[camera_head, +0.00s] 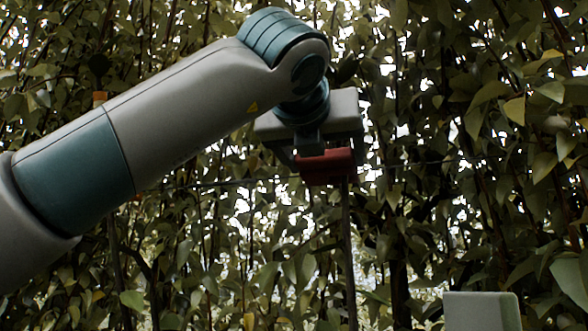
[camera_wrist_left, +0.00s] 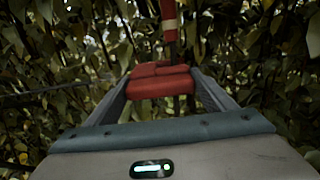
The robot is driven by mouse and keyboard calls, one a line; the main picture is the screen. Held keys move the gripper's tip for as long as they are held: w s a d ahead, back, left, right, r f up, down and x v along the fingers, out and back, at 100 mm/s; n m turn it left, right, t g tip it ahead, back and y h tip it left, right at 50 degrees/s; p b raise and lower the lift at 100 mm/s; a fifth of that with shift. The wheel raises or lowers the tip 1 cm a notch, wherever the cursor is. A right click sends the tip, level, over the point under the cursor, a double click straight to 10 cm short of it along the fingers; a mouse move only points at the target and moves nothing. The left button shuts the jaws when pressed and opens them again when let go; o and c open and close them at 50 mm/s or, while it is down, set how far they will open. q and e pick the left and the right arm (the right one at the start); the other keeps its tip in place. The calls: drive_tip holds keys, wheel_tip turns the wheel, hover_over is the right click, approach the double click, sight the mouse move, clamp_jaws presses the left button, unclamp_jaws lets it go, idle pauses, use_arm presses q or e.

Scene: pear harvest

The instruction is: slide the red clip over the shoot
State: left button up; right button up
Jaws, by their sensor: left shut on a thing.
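My left gripper (camera_head: 324,160) is shut on the red clip (camera_head: 328,167) and holds it up in front of the foliage. In the left wrist view the clip (camera_wrist_left: 160,82) sits between the two fingers (camera_wrist_left: 162,88). A dark upright shoot (camera_head: 349,255) runs down below the clip's right part in the head view. In the wrist view a dark stem (camera_wrist_left: 172,50) with a tan band and a reddish part higher up stands just beyond the clip. I cannot tell whether the clip is around the shoot or only in front of it. My right gripper is not in view.
Dense leaves (camera_head: 500,110) and several stems fill the background close behind the gripper. A thin dark wire (camera_head: 230,183) runs sideways at about the clip's height. A pale block (camera_head: 482,311) stands at the lower right edge.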

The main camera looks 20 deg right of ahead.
use_arm(q)
drive_tip(key=shift+s+r, duration=0.1)
drive_tip(key=o, duration=1.5)
drive_tip(key=shift+d, duration=0.1)
drive_tip(key=shift+s+d, duration=0.15)
drive_tip(key=shift+d, duration=0.05)
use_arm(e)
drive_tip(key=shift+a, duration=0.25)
use_arm(q)
drive_tip(key=shift+a, duration=0.1)
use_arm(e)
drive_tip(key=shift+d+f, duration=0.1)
use_arm(q)
drive_tip(key=shift+s+a, duration=0.15)
drive_tip(key=shift+a, duration=0.1)
use_arm(e)
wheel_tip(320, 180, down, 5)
drive_tip(key=b, duration=0.5)
use_arm(q)
drive_tip(key=b+v, duration=0.2)
drive_tip(key=v, duration=1.4)
drive_tip(key=shift+s+a+b, duration=0.1)
drive_tip(key=shift+s+b, duration=0.3)
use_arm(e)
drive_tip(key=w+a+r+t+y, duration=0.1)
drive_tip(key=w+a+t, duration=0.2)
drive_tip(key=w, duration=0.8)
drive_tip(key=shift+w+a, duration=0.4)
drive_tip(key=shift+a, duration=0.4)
